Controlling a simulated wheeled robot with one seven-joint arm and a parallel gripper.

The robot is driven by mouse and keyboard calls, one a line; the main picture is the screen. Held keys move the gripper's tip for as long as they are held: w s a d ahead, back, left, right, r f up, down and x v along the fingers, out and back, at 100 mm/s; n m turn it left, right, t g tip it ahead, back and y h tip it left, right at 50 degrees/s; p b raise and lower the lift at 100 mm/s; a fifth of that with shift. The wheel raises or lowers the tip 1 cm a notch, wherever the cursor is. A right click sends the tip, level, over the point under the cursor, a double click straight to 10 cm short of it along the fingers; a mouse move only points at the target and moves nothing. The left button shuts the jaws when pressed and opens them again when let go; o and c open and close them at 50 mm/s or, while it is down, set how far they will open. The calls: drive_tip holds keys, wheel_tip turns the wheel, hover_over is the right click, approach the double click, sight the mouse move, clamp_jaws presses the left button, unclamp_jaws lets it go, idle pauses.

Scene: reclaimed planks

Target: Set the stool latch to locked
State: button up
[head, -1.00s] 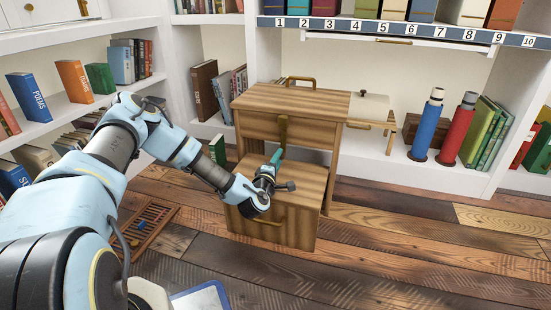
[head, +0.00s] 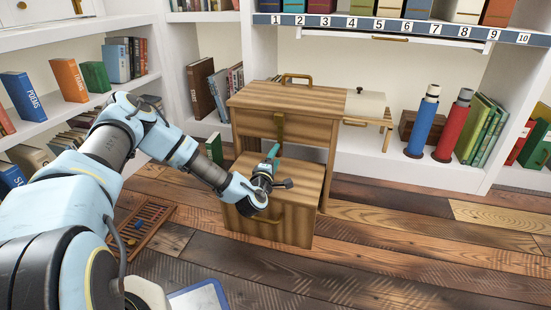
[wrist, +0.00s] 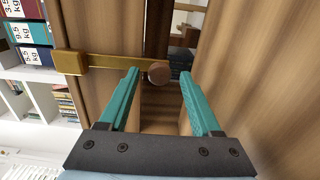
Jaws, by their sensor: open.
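The wooden stool (head: 250,112) stands on the plank floor, its lower step box (head: 293,222) jutting out in front. Its brass latch (head: 279,128) hangs on the upper front face. In the wrist view the latch is a brass bar (wrist: 110,62) running from a brass mount at left to a round brown knob (wrist: 158,73). My gripper (wrist: 159,72) is open, with its teal fingers either side of the knob, apart from it in the picture. How deep the knob sits between the fingertips I cannot tell. In the head view my gripper (head: 273,151) is over the step, just below the latch.
A pale hinged panel (head: 367,104) with a dark knob extends right of the stool top. Blue (head: 423,125) and red (head: 454,130) cylinders stand on the shelf at right. A slatted wooden rack (head: 150,220) lies on the floor at left. Floor at right is clear.

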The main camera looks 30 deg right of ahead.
drive_tip(key=p+v, duration=0.4)
drive_tip(key=v, duration=0.7)
drive_tip(key=shift+w+r, duration=0.1)
drive_tip(key=shift+w, duration=0.05)
drive_tip(key=m+g, duration=0.1)
drive_tip(key=w+r+m+g, duration=0.1)
drive_tip(key=shift+m+p, duration=0.3)
drive_tip(key=shift+m, duration=0.1)
drive_tip(key=w+a+r+m+g+y+p, duration=0.1)
drive_tip(key=a+r+m+g+y+p, duration=0.25)
drive_tip(key=a, duration=0.65)
drive_tip(key=w+a+r+m+g+y, duration=0.1)
drive_tip(key=a+r+m+g+y, duration=0.3)
drive_tip(key=a+r, duration=0.4)
drive_tip(key=s+a+r+g+y+p, duration=0.2)
drive_tip(key=s+a+r+y+p, duration=0.25)
drive_tip(key=s+a+r, duration=1.05)
wheel_tip(320, 180, up, 38)
drive_tip(key=w+a+p, duration=0.1)
drive_tip(key=a+p, duration=0.1)
drive_tip(key=p, duration=3.4)
drive_tip(key=shift+w, duration=0.4)
